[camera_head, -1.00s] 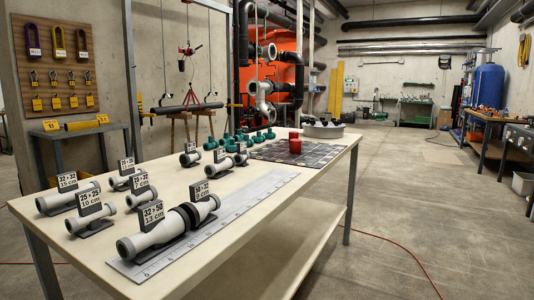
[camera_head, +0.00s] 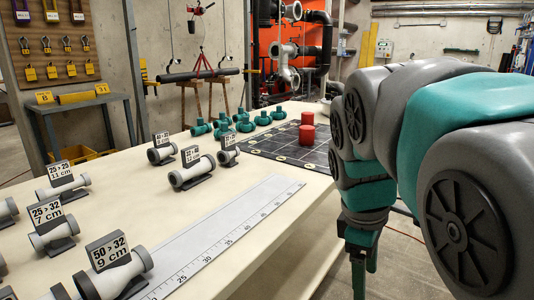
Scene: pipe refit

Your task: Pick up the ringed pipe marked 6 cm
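Several short grey pipes on dark cradles with printed cards stand on the cream table (camera_head: 150,200). Readable cards include 11 cm on one pipe (camera_head: 64,188), 7 cm on another (camera_head: 54,235) and 9 cm on the front one (camera_head: 116,277). Cards on the farther pipes, at the left (camera_head: 161,154), middle (camera_head: 192,173) and right (camera_head: 229,157), are too small to read surely. I cannot tell which pipe is marked 6 cm. My arm fills the right side; its lower end, seemingly my gripper (camera_head: 361,262), points down beside the table. Whether its fingers are open is unclear.
A white ruler strip (camera_head: 225,232) lies along the table's right part. Behind it is a dark tiled mat (camera_head: 285,145) with red cylinders (camera_head: 307,127). Teal fittings (camera_head: 222,125) stand at the far end. A side bench (camera_head: 80,105) stands at left.

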